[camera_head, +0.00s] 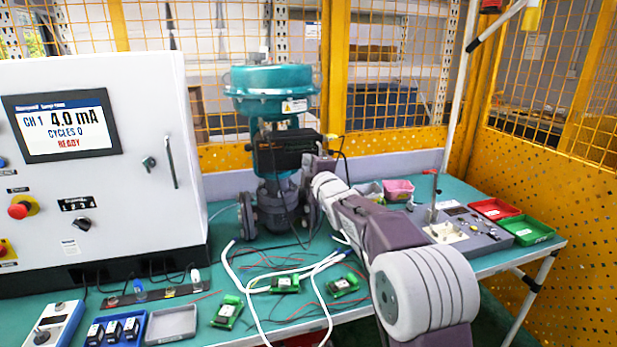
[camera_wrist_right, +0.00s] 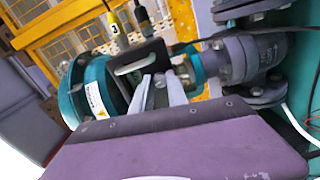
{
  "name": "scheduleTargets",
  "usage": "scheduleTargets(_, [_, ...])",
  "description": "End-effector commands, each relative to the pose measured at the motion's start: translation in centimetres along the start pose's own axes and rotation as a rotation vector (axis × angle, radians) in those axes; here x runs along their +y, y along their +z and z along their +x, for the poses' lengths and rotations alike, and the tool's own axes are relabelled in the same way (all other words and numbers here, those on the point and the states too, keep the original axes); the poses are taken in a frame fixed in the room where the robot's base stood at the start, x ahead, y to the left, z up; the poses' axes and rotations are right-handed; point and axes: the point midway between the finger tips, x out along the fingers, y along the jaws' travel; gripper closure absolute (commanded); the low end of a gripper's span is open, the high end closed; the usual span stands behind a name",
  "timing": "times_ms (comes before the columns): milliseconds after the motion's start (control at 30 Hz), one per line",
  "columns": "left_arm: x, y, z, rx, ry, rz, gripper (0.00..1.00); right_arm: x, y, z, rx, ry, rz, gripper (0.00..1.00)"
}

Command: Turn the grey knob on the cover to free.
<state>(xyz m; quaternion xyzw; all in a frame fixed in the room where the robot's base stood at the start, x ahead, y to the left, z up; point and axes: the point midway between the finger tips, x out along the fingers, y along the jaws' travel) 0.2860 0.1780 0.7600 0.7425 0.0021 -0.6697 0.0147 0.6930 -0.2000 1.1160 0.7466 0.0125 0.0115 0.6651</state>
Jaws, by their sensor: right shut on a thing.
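The black positioner (camera_head: 285,150) is mounted on the valve below its teal actuator (camera_head: 272,92). In the right wrist view its dark cover (camera_wrist_right: 140,64) has a pale window or label. My right gripper (camera_wrist_right: 160,84) has its two pale fingers close together at the cover, shut on the grey knob. The knob itself is mostly hidden between the fingertips, so I cannot read its setting. In the head view my right arm reaches to the positioner's right side and the gripper (camera_head: 318,161) is small there. My left gripper is out of view.
A white control cabinet (camera_head: 95,190) with a screen reading 4.0 mA and READY stands left. White cables (camera_head: 290,272) and green boards (camera_head: 285,284) lie in front of the valve. Red (camera_head: 495,208) and green (camera_head: 526,230) trays sit right. Yellow mesh fencing encloses the bench.

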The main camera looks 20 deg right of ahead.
Motion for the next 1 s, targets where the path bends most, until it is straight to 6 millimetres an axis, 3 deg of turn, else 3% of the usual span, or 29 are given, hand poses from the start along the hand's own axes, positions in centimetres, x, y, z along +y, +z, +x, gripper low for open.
scheduleTargets(33, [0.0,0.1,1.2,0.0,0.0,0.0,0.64,-0.6,0.0,0.0,0.002,0.002,-0.041,1.0])
scheduleTargets(333, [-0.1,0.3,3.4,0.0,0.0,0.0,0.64,-0.4,0.0,0.0,0.001,0.0,-0.269,1.0])
scheduleTargets(633, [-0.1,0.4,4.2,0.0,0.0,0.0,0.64,-0.2,-0.1,0.0,0.001,-0.002,-0.401,1.0])
scheduleTargets(1000, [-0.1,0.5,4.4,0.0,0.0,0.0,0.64,-0.2,0.0,0.0,0.001,-0.004,-0.444,1.0])
